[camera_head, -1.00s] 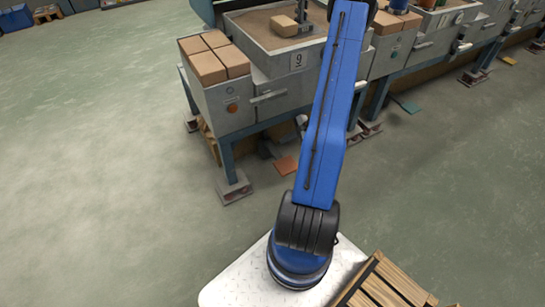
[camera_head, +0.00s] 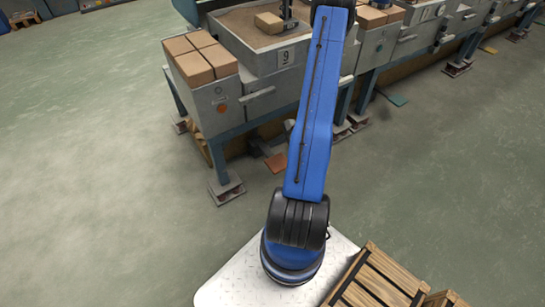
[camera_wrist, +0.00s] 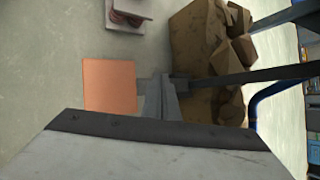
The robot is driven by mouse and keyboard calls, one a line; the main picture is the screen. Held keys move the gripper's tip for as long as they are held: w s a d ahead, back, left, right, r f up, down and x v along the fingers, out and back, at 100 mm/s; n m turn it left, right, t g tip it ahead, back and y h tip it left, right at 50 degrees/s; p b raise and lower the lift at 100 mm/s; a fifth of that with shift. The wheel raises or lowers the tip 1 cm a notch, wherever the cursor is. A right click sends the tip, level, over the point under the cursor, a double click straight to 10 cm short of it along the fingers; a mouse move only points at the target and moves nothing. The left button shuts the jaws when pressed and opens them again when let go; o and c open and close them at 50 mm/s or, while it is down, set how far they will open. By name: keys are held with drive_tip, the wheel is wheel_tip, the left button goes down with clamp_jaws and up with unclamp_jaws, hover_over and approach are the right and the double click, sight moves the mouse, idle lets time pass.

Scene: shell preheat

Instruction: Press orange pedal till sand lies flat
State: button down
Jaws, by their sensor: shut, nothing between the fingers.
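The orange pedal (camera_head: 275,162) is a flat plate low at the floor, in front of the grey station marked 9. It also shows at the left in the wrist view (camera_wrist: 109,84).
A brown lumpy pile (camera_wrist: 195,55) lies under the station by its dark legs. A foot plate (camera_head: 226,190) stands left of the pedal. More stations run to the right, with a green pedal (camera_head: 398,100).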

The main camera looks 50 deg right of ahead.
sight(275, 156)
drive_tip(key=shift+s+f, duration=0.15)
drive_tip(key=shift+f, duration=2.4)
